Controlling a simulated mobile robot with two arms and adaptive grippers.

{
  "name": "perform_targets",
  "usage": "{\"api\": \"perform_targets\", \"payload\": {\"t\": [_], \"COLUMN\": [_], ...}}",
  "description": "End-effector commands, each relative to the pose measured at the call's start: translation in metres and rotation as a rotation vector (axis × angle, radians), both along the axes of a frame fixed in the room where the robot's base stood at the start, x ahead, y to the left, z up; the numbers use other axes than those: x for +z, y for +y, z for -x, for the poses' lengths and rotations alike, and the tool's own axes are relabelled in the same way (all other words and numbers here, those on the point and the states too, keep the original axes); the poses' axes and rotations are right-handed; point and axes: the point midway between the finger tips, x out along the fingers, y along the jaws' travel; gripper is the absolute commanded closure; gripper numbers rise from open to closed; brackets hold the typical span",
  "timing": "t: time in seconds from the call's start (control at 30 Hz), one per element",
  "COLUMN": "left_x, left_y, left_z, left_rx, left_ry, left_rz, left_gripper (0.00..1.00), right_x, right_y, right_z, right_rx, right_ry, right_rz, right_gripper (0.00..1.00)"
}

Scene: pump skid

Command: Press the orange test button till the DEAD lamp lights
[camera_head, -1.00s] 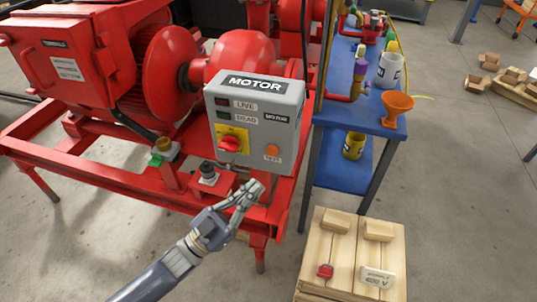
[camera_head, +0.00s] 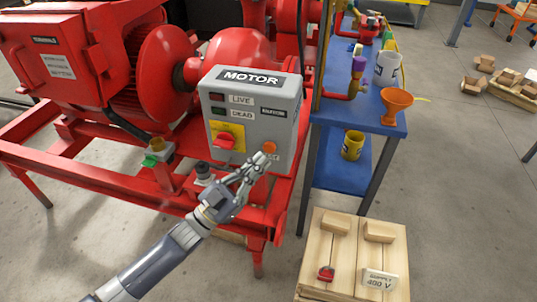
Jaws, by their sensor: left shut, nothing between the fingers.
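The grey MOTOR box (camera_head: 251,112) stands on the red skid. On its front, the orange test button (camera_head: 270,147) is at the lower right, with its label partly hidden by my fingers. The DEAD lamp (camera_head: 217,111) looks dark, as does the LIVE lamp (camera_head: 216,97) above it. A red rotary switch (camera_head: 224,141) sits on a yellow plate at the lower left. My left gripper (camera_head: 264,158) is shut and empty, its fingertips just below the orange button; I cannot tell whether they touch it. My right gripper is not in view.
A blue bench (camera_head: 345,112) with an orange funnel (camera_head: 397,103) and cups stands right of the box. A wooden crate (camera_head: 320,258) with a red padlock-like item and a SUPPLY 400 V sign is in front. Red skid rails (camera_head: 120,190) run under my left arm.

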Motion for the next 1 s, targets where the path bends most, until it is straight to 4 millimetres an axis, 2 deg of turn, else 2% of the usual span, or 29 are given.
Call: {"api": "perform_targets", "payload": {"t": [0.03,0.23,1.0], "left_x": [-0.002,-0.001,0.000], "left_y": [-0.002,-0.005,-0.005], "left_z": [-0.005,-0.014,-0.015], "left_rx": [-0.001,-0.001,0.000], "left_ry": [-0.002,-0.001,0.000], "left_rz": [0.001,0.000,0.000], "left_gripper": [1.00,1.00,1.00], "right_x": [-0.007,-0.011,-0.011], "right_y": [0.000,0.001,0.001], "right_z": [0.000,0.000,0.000], "right_rx": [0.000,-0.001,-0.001], "right_ry": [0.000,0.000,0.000], "right_rz": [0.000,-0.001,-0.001], "right_gripper": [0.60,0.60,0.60]}}
